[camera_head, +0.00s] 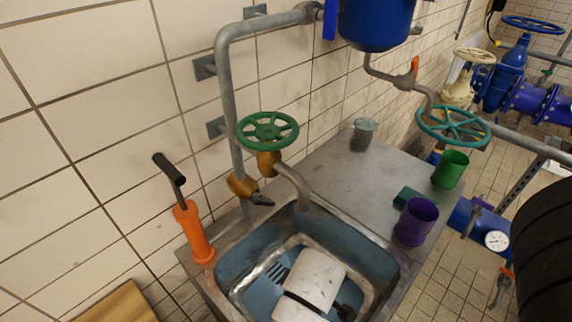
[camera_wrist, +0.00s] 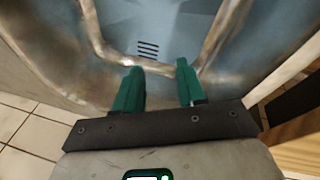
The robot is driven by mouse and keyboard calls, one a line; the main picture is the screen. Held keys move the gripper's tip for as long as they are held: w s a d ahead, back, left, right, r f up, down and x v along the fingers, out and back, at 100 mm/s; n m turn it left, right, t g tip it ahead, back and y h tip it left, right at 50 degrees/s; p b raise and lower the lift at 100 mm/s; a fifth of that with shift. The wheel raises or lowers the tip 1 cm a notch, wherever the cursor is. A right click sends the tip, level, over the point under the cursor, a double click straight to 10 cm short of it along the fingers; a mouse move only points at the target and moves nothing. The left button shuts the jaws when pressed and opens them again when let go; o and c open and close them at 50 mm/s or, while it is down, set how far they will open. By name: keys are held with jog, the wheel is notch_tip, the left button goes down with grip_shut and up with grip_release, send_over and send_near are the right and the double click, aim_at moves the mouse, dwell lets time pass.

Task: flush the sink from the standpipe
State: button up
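The grey standpipe (camera_head: 227,110) runs down the tiled wall. A green handwheel (camera_head: 267,131) sits on a brass valve (camera_head: 268,164) with a curved grey spout (camera_head: 296,185) pointing down at the sink. A second brass fitting (camera_head: 242,186) with a dark lever is beside it. The steel sink (camera_head: 235,255) has a blue-grey basin and a slotted drain, which shows in the wrist view (camera_wrist: 148,50). My gripper (camera_wrist: 158,66) is open and empty, its green fingers apart over the basin. A white and black part, apparently my arm, covers part of the basin in the head view; the fingertips are hidden there.
An orange hand tool (camera_head: 193,232) stands left of the sink. On the counter (camera_head: 345,180) are a metal cup (camera_head: 363,133), a purple cup (camera_head: 416,222), a green cup (camera_head: 450,169) and a dark green block (camera_head: 408,197). A teal handwheel (camera_head: 453,126) overhangs the counter's right side.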

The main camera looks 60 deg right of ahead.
aim_at(276, 149)
jog(key=w+a+r+n+t+h, duration=0.15)
jog(key=r+h, duration=0.25)
jog(key=r, duration=0.6)
jog(key=w+r+n+t+h+b, duration=0.1)
jog(key=r+n+t+h, duration=0.3)
jog(key=r, duration=0.7)
jog(key=w+a+r+m+t+h, duration=0.1)
jog(key=r+h, duration=0.4)
jog(key=r, duration=0.5)
jog(key=x, duration=0.3)
jog(key=p+x, duration=0.1)
jog(key=x, duration=0.6)
jog(key=shift+w+d+r+p, duration=0.15)
jog(key=shift+d+r+p, duration=0.2)
grip_shut()
